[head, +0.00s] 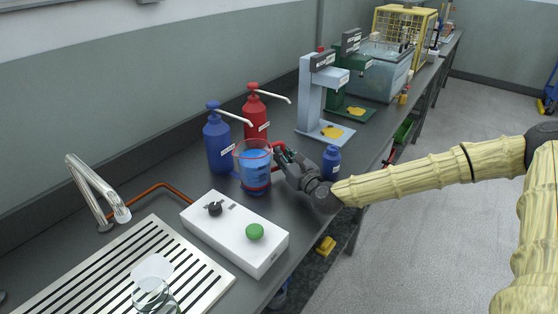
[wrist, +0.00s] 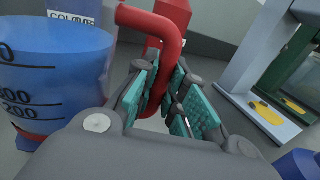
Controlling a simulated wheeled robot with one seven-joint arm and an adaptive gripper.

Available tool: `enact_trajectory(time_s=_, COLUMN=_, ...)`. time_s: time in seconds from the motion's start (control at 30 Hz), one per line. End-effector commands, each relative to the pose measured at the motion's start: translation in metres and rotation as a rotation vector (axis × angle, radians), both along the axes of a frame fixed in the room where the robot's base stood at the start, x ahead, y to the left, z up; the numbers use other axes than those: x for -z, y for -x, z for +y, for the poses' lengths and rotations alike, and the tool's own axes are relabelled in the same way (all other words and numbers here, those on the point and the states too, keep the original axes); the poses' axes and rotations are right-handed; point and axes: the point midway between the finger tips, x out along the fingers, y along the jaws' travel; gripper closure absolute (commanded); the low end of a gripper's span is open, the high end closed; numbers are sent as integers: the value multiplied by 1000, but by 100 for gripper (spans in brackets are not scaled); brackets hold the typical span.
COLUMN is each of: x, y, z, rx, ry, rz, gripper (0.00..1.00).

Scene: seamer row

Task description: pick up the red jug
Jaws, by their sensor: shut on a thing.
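The red jug (head: 254,172) is a clear beaker with a red rim, red base band and red handle, holding blue liquid. It stands upright by the counter's pumps; whether its base touches the counter I cannot tell. In the wrist view the jug (wrist: 50,85) fills the left side, with dark volume marks. Its red handle (wrist: 152,22) curves down between the teal-padded fingers. My gripper (head: 284,158) comes from the right and is shut on the handle.
A blue pump bottle (head: 217,145) and a red pump bottle (head: 256,115) stand close behind the jug. A small blue bottle (head: 331,162) stands right of my gripper. A white control box (head: 232,235) is in front. Grey (head: 309,95) and green stands are farther back.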

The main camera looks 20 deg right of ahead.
Motion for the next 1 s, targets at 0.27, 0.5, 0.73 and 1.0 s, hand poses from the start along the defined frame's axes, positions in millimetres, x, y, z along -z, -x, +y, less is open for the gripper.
enact_trajectory(time_s=0.27, x=-25, y=18, z=-14, rx=2, ry=-4, rz=-2, gripper=100)
enact_trajectory(time_s=0.5, x=-29, y=50, z=-35, rx=2, ry=-3, rz=-3, gripper=100)
enact_trajectory(time_s=0.73, x=-33, y=78, z=-55, rx=2, ry=-3, rz=-3, gripper=100)
enact_trajectory(time_s=1.0, x=-36, y=107, z=-74, rx=1, ry=-3, rz=-2, gripper=100)
